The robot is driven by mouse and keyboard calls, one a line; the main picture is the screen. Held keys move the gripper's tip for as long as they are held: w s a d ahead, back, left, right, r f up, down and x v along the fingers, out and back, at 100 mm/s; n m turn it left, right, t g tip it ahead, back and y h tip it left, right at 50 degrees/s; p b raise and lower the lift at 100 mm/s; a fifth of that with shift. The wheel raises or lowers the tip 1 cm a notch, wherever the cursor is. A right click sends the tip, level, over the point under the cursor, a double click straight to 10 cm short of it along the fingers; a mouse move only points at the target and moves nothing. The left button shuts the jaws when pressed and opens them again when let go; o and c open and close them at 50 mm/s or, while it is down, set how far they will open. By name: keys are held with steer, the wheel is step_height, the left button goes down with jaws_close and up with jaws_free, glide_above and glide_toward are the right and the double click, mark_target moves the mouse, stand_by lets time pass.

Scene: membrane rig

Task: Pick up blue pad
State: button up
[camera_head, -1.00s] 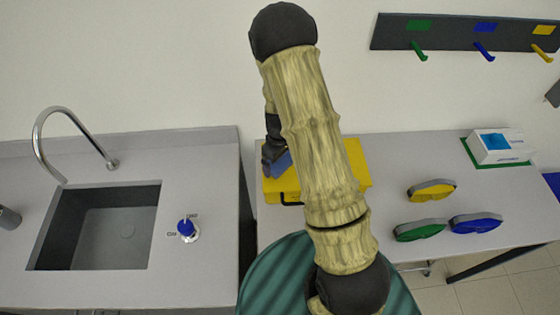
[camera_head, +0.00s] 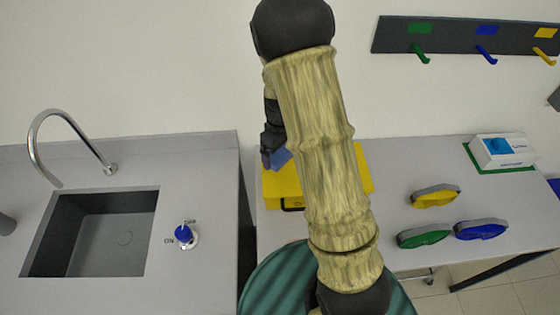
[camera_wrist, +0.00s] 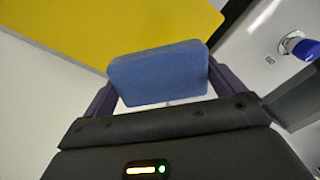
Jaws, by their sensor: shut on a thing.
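The blue pad (camera_wrist: 160,74) is a flat blue block held between the two fingers of my gripper (camera_wrist: 163,85) in the wrist view. My gripper is shut on it. In the head view the blue pad (camera_head: 280,158) shows at the end of my gripper (camera_head: 272,155), above the yellow case (camera_head: 284,190). My arm hides part of the case. The yellow case also fills the upper left of the wrist view (camera_wrist: 120,28), apart from the pad.
A sink (camera_head: 95,235) with a blue knob (camera_head: 184,233) stands on the left counter. Green (camera_head: 424,236), blue (camera_head: 481,229) and yellow (camera_head: 435,196) goggle-like items lie on the right table. A white device (camera_head: 500,151) sits behind them. A hook rail (camera_head: 465,35) is on the wall.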

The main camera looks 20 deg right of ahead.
mark_target(280, 150)
steer(key=shift+r+b, duration=0.3)
steer(key=shift+r, duration=1.35)
steer(key=o, duration=0.4)
steer(key=shift+c, duration=1.3)
steer(key=shift+f, duration=0.1)
